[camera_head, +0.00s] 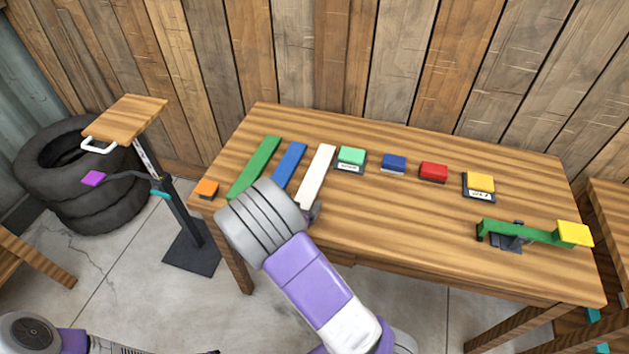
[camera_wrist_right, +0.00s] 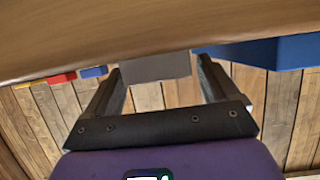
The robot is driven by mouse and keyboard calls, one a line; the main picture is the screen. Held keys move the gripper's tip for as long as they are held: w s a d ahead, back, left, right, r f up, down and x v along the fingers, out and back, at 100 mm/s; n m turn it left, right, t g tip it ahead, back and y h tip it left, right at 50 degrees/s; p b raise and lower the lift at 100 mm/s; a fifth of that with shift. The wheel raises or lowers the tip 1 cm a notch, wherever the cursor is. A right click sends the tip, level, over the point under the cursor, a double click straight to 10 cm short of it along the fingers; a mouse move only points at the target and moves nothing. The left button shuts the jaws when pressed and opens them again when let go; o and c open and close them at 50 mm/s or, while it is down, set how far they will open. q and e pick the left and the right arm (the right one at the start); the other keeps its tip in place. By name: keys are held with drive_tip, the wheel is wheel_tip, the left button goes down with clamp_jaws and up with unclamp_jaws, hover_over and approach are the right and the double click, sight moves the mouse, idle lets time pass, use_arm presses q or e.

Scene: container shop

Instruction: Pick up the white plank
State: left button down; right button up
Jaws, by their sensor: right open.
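The white plank (camera_head: 316,176) lies flat on the wooden table, just right of the blue plank (camera_head: 289,164). My right gripper (camera_head: 312,211) is at the near end of the white plank, mostly hidden behind my grey wrist. In the right wrist view the gripper (camera_wrist_right: 160,76) is open, and the plank's pale grey end (camera_wrist_right: 155,67) shows between its fingertips. I cannot tell whether the fingers touch it. The blue plank (camera_wrist_right: 275,52) is beyond the finger on the right there. Part of my left arm shows at the bottom left, without its gripper.
A green plank (camera_head: 254,166) lies left of the blue one. Green (camera_head: 351,157), blue (camera_head: 394,162), red (camera_head: 433,172) and yellow (camera_head: 480,183) blocks stand to the right. A green balance (camera_head: 530,233) is at the right. The table's front middle is clear.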

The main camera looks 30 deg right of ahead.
drive_tip(key=shift+w+d+f, duration=0.25)
drive_tip(key=shift+w+d, duration=0.1)
drive_tip(key=shift+d, duration=0.05)
drive_tip(key=c, duration=1.2)
drive_tip(key=shift+r, duration=0.2)
